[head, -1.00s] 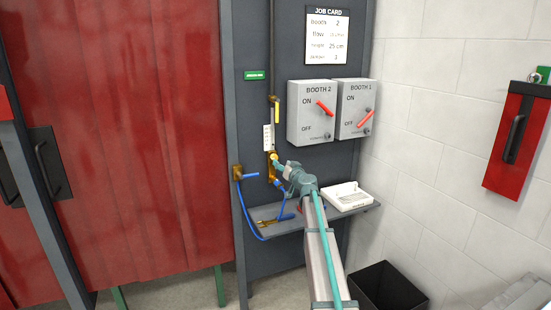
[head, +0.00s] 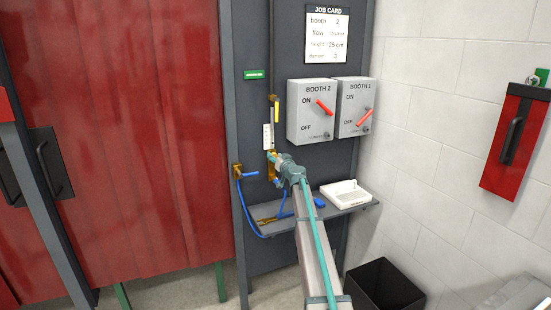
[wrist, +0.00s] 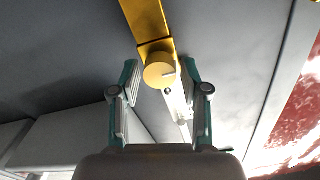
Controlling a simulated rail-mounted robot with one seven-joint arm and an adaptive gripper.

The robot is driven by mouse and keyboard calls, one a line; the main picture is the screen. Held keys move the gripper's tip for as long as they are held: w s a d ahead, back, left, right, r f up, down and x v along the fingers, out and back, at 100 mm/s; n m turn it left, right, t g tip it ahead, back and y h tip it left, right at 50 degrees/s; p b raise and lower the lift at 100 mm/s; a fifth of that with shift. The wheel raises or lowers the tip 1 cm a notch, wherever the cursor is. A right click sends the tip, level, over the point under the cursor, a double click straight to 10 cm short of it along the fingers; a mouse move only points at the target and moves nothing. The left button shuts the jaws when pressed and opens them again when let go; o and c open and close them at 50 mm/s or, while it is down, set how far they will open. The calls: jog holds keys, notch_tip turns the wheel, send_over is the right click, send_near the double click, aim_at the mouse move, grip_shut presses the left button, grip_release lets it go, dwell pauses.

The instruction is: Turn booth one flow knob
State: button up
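The flow knob (wrist: 158,70) is a round yellow brass knob on a brass block, with a pale pointer mark on its face. In the wrist view it shows between the fingertips of my gripper (wrist: 160,78). The two fingers are apart, with a gap visible on each side of the knob; I see no contact. In the head view my gripper (head: 273,156) is at the brass fitting below the white scale (head: 267,136) and mostly hides the knob. The fitting stands on the dark panel (head: 262,105).
Booth 2 (head: 308,118) and booth 1 (head: 345,120) switch boxes, with red levers, are above right of my gripper. A shelf (head: 335,207) below holds a white tray (head: 345,193). A blue hose (head: 245,215) hangs left. A black bin (head: 385,288) stands on the floor.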

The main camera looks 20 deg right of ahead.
grip_shut()
jog(key=shift+f+b, duration=0.1)
jog(key=shift+b, duration=0.25)
jog(key=m+b, duration=0.4)
jog(key=m, duration=1.3)
jog(key=shift+d+b, duration=0.1)
jog(key=shift+b, duration=0.25)
jog(key=shift+f+m+p, duration=0.15)
jog(key=shift+m+p, duration=1.15)
jog(key=shift+m, duration=2.1)
